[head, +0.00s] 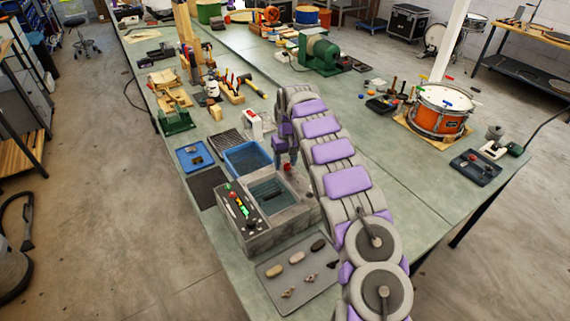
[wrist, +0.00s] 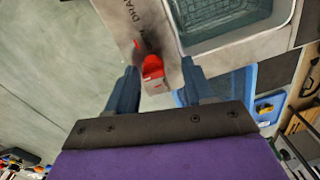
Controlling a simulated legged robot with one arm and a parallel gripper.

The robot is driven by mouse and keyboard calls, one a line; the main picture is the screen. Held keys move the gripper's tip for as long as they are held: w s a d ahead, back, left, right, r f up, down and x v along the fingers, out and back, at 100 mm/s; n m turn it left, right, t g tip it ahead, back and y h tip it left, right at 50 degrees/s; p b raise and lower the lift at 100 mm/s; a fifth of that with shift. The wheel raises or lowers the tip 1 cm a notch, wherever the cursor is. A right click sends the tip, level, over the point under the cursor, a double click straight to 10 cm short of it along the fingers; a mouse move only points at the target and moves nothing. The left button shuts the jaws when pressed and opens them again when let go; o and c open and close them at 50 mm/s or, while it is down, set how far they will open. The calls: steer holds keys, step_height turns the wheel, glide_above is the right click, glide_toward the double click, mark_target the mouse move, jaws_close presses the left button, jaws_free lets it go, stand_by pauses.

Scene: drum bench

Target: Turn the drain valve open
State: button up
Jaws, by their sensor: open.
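The drain valve is a small red handle (wrist: 152,68) on the side of the grey sink unit (wrist: 140,22), beside printed letters that begin "DRA". In the wrist view it lies between the two blue fingers of my gripper (wrist: 158,68), which are open with a gap on each side. I cannot tell whether the fingers touch it. In the head view my gripper (head: 286,160) points down at the far end of the grey unit (head: 282,228), and a bit of red valve (head: 287,167) shows beside it.
The unit has a water-filled basin (wrist: 225,20). A blue tray (head: 230,152) stands just beyond it. A grey mat (head: 300,291) with stones lies in front. A small white and red device (head: 252,124) stands near my gripper. The bench right of my arm is mostly clear.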

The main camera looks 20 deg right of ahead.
steer(key=shift+d+f, duration=0.2)
steer(key=shift+f, duration=0.1)
steer(key=shift+d+f, duration=0.1)
steer(key=shift+d, duration=0.45)
steer(key=shift+a, duration=0.55)
steer(key=c, duration=0.5)
steer(key=shift+d, duration=0.25)
jaws_close()
